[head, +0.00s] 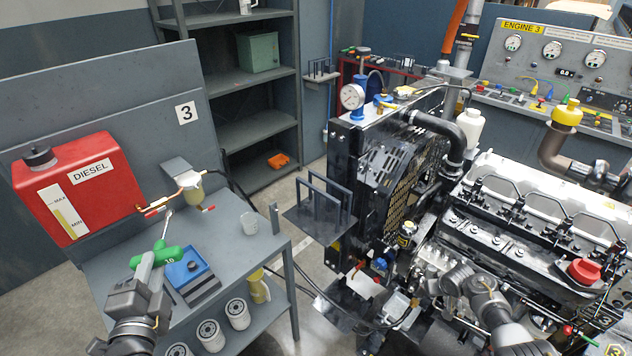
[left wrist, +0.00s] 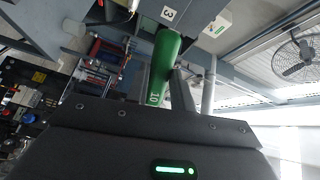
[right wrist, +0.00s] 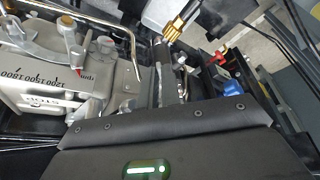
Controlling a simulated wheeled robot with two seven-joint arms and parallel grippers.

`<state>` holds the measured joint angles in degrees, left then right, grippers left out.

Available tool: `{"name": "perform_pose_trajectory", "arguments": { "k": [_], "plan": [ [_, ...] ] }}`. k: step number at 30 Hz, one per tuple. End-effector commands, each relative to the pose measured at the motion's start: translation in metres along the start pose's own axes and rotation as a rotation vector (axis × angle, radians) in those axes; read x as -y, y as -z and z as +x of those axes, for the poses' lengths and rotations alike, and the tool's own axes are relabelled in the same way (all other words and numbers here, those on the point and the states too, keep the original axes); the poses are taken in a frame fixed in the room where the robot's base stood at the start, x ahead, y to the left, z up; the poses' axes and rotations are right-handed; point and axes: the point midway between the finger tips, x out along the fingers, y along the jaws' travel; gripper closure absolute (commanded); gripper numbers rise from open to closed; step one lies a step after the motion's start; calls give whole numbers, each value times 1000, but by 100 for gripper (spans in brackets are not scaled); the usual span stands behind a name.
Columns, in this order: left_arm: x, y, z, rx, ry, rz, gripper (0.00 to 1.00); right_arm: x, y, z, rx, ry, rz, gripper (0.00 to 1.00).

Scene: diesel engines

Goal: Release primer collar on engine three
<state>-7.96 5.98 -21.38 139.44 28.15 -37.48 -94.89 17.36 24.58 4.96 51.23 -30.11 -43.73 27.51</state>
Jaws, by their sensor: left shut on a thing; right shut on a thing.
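My left gripper (head: 147,268) is shut on a green tool handle (head: 158,258) marked 10, above the grey bench. Its thin shaft points up and away. The handle also stands between the fingers in the left wrist view (left wrist: 162,65). My right gripper (right wrist: 167,70) is shut low at engine three (head: 530,225), beside the silver pump housing (right wrist: 45,80) with its STOP marking. The small part between its fingers is mostly hidden, so I cannot tell whether it is the primer collar. A knurled brass piece (right wrist: 182,22) shows just past the fingertips.
A red diesel tank (head: 82,185) stands behind. The radiator (head: 380,165) and hoses crowd the engine's front. A gap separates bench and engine.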

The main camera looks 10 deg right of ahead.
Motion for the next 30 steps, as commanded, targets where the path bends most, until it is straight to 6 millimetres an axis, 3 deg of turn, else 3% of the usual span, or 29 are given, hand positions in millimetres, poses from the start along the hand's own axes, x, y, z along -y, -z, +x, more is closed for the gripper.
{"name": "perform_pose_trajectory", "arguments": {
  "k": [20,21,25,30],
  "plan": [
    [0,0,0,0,1,0,100,-3,-1,0,3,20,-52,100],
    [0,0,0,0,1,0,100,-4,-1,0,3,20,-52,89],
    [0,0,0,0,1,0,100,-3,0,0,2,20,-51,73],
    [0,0,0,0,1,0,100,-3,0,0,1,20,-51,73]
  ]
}}
